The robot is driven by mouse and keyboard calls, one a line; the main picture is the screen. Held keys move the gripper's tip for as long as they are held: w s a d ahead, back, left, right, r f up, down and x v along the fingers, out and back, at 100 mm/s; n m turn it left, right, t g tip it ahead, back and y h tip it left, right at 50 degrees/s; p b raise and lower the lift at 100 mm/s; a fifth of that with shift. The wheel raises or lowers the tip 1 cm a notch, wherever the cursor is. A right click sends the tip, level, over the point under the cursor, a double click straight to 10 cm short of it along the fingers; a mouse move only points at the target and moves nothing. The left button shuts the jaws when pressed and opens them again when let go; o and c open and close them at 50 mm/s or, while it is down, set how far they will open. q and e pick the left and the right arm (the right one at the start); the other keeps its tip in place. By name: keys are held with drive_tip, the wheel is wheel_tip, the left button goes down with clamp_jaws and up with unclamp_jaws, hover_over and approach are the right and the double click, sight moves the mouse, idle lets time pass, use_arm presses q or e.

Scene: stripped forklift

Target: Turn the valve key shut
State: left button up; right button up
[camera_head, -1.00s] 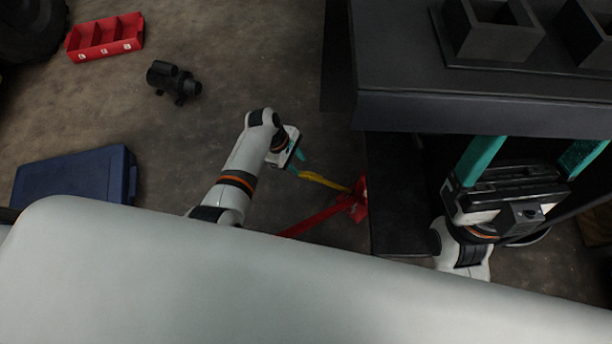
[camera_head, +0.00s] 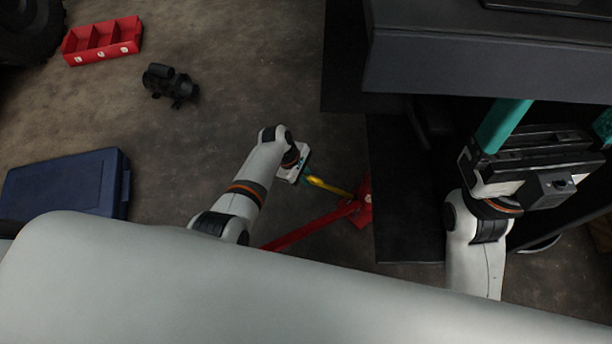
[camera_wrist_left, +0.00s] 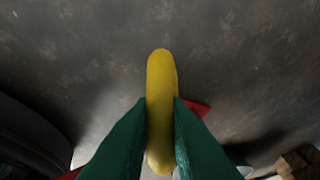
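The valve key shows as a yellow bar (camera_head: 328,187) whose far end meets a red fitting (camera_head: 364,203) low beside the dark forklift body. My left gripper (camera_head: 306,180) is at the bar's near end. In the left wrist view its two green fingers (camera_wrist_left: 161,105) lie against both sides of the yellow bar (camera_wrist_left: 161,75), with no clear gap. My right gripper (camera_head: 553,122) is empty, with its teal fingers wide apart, by the dark forklift structure at the right. The fingertips there are partly hidden by the overhang.
A red bar (camera_head: 305,229) runs from the fitting toward my body. The dark forklift overhang (camera_head: 480,70) fills the upper right. A blue case (camera_head: 65,185), a black device (camera_head: 170,84) and a red bin (camera_head: 102,40) lie on the floor at left. Bare floor lies between.

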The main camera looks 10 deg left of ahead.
use_arm(q)
clamp_jaws()
